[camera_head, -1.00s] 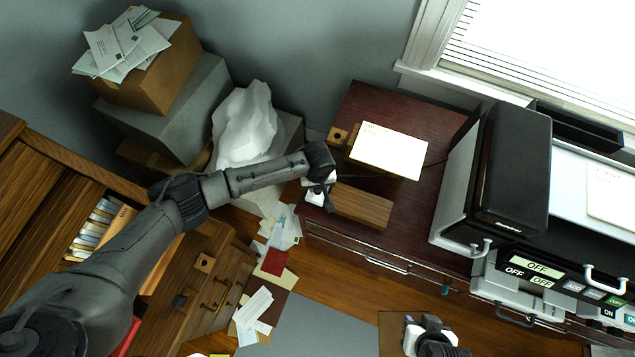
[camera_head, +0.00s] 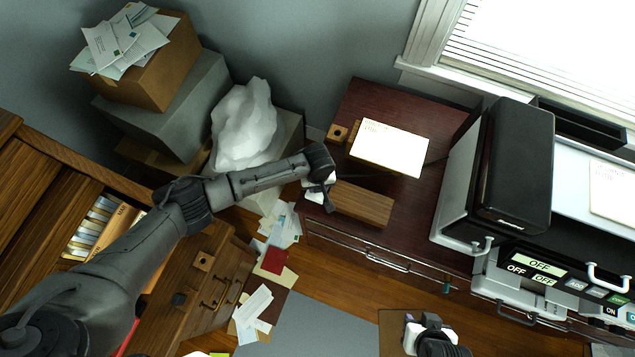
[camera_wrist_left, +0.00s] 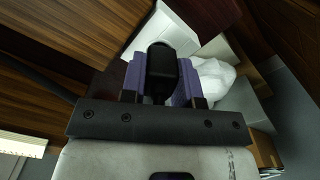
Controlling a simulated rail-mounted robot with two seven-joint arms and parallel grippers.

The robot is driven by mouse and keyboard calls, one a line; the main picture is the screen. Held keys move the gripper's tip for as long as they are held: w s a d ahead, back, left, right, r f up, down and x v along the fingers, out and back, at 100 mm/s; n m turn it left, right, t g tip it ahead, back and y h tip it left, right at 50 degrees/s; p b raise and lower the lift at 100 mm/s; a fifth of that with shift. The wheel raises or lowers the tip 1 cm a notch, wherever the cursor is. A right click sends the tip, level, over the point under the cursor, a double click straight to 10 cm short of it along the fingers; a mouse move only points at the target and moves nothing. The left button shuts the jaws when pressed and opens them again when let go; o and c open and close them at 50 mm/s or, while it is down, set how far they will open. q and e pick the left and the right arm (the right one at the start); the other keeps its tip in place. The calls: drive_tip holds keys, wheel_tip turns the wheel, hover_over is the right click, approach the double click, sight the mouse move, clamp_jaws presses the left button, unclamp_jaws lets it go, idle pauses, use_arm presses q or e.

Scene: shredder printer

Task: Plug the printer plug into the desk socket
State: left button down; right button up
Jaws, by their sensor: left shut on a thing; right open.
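My left gripper (camera_head: 318,188) is at the left edge of the dark red desk (camera_head: 405,110), beside the near wooden block. In the left wrist view its purple fingers (camera_wrist_left: 162,82) are shut on a black plug (camera_wrist_left: 161,62). The plug's prongs are hidden. A small wooden block with a dark round hole (camera_head: 338,134), which looks like a socket, sits at the desk's left edge, behind my left gripper and apart from it. A similar holed block (camera_head: 203,261) is on the wooden cabinet at lower left. My right gripper (camera_head: 425,335) is open and empty at the bottom edge, partly cut off.
The black and grey printer (camera_head: 505,170) stands at the right. A pale envelope (camera_head: 390,148) and a long wooden block (camera_head: 362,203) occupy the desk. Boxes (camera_head: 165,105), a white crumpled bag (camera_head: 245,125) and loose papers (camera_head: 280,228) crowd the left side.

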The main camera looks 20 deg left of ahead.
use_arm(q)
drive_tip(key=shift+f, duration=0.3)
drive_tip(key=shift+f, duration=0.1)
drive_tip(key=c, duration=0.9)
unclamp_jaws()
drive_tip(key=shift+c, duration=0.2)
drive_tip(key=shift+o, duration=0.8)
drive_tip(key=shift+a, duration=0.1)
